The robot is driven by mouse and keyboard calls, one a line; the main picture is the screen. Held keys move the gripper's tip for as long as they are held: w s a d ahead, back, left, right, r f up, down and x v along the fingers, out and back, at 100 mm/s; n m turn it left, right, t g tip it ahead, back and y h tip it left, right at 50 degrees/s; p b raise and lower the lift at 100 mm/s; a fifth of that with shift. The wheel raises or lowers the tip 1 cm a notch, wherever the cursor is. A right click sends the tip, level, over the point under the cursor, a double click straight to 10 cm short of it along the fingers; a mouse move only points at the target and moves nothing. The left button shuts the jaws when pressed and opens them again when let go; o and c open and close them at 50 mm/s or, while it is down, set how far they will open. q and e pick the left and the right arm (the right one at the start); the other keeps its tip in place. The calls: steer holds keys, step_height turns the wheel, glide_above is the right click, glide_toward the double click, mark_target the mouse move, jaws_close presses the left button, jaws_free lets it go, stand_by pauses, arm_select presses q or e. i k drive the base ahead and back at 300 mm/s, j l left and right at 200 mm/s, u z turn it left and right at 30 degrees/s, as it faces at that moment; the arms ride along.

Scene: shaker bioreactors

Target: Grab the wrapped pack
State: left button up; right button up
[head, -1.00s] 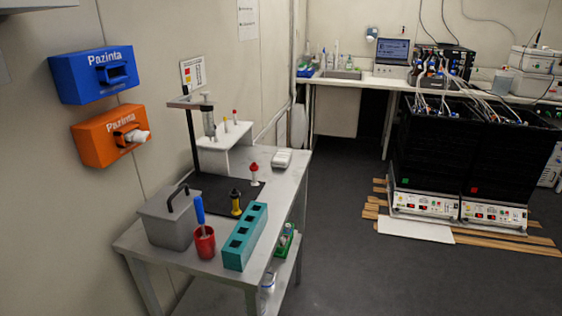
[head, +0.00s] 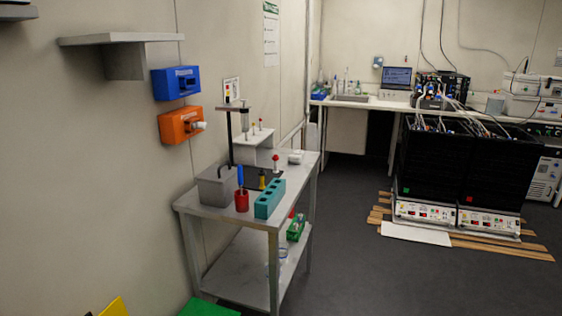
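I cannot identify a wrapped pack with certainty. A small white block-shaped item (head: 296,157) lies at the far right end of the metal table (head: 221,211), too small to tell whether it is wrapped. An orange wall dispenser (head: 177,126) has white material sticking out of its front. Neither of my grippers is in view.
A wall shelf (head: 118,40) juts out at upper left. Yellow (head: 115,307) and green (head: 208,308) objects show at the bottom edge. Black units (head: 462,165) stand right; the floor (head: 350,260) between is clear.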

mark_target(297, 156)
steer(key=i+l+u, duration=0.15)
steer(key=u, duration=1.5)
steer(key=i+l, duration=0.15)
steer(key=l, duration=0.45)
steer(key=i+l, duration=0.15)
steer(key=l, duration=0.5)
steer(key=i+l, duration=0.2)
steer(key=l, duration=0.4)
steer(key=i+l, duration=0.15)
steer(key=l, duration=0.45)
steer(key=i+l, duration=0.15)
steer(key=l, duration=0.45)
steer(key=i+l, duration=0.15)
steer(key=l, duration=0.5)
steer(key=i+l, duration=0.15)
steer(key=l, duration=0.45)
steer(key=i+l, duration=0.2)
steer(key=l, duration=0.4)
